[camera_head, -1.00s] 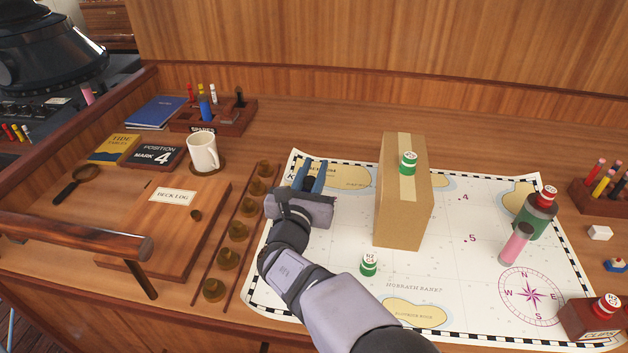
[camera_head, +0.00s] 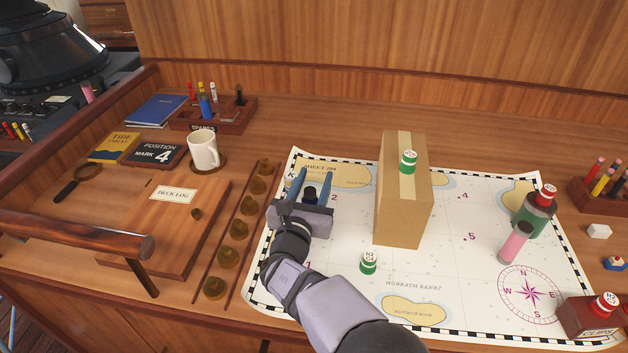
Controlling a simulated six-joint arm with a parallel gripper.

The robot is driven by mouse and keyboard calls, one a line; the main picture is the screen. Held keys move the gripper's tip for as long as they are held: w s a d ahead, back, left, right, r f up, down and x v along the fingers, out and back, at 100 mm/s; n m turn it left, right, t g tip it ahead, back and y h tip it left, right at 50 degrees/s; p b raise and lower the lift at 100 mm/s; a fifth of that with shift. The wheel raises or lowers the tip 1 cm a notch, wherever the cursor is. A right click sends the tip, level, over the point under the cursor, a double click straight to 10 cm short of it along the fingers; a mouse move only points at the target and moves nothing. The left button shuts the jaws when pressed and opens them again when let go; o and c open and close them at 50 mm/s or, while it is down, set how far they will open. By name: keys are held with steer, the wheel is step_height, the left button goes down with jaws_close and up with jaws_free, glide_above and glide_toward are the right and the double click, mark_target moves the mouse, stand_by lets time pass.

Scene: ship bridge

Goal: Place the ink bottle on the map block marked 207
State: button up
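My gripper (camera_head: 312,176) is over the left part of the chart, left of the cardboard box. Its two blue fingers are spread apart and point toward the back of the desk. A small dark shape sits between the finger bases; I cannot tell whether it is part of my gripper. Nothing shows clearly at the fingertips. I cannot make out a block marked 207; the chart (camera_head: 455,295) carries printed numbers such as 4 and 5, and a sheet title near the fingertips. I cannot pick out an ink bottle with certainty.
A tall cardboard box (camera_head: 400,215) stands on the chart with a green-and-white marker (camera_head: 408,161) on top. Another marker (camera_head: 368,263) stands in front. A dark green cylinder (camera_head: 532,220) and pink piece (camera_head: 515,243) are at right. Brass knobs (camera_head: 239,230) and a mug (camera_head: 203,152) are left.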

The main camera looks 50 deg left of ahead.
steer(key=shift+r, duration=0.2)
steer(key=shift+s+d+f, duration=0.15)
steer(key=shift+s+d, duration=0.2)
steer(key=shift+s, duration=0.15)
steer(key=b+v, duration=0.3)
steer(key=v, duration=0.7)
steer(key=shift+s+d+b, duration=0.25)
steer(key=shift+d+b, duration=0.1)
